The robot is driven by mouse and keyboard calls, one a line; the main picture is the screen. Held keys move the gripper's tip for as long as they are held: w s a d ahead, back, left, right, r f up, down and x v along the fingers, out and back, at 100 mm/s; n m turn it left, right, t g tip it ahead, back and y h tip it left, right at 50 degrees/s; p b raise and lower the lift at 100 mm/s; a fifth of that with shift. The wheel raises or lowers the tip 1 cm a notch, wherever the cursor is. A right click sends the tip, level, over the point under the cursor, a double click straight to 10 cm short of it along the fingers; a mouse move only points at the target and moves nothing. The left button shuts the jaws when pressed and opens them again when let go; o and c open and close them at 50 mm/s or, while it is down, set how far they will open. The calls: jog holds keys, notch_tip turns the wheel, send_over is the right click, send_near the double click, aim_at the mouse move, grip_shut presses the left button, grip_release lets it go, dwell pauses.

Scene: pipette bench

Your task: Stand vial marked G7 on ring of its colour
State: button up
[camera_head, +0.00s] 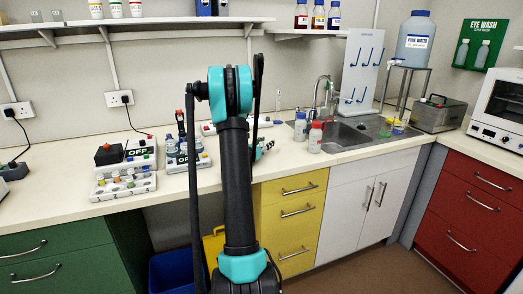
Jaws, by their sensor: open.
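Several small vials with coloured caps stand in a white stepped rack (125,190) on the left part of the bench. Their marks are too small to read, so I cannot tell which vial is G7. No coloured ring can be made out for certain; my arm covers part of the bench. My gripper (266,149) shows small and partly hidden behind my arm, low over the bench right of the middle. It is open, and I see no vial in it.
Shelves (125,25) hang above. The bench front left of my arm has bare room.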

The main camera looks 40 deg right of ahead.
jog(key=shift+c, duration=0.3)
grip_shut()
jog(key=shift+r, duration=0.1)
dwell(0.4)
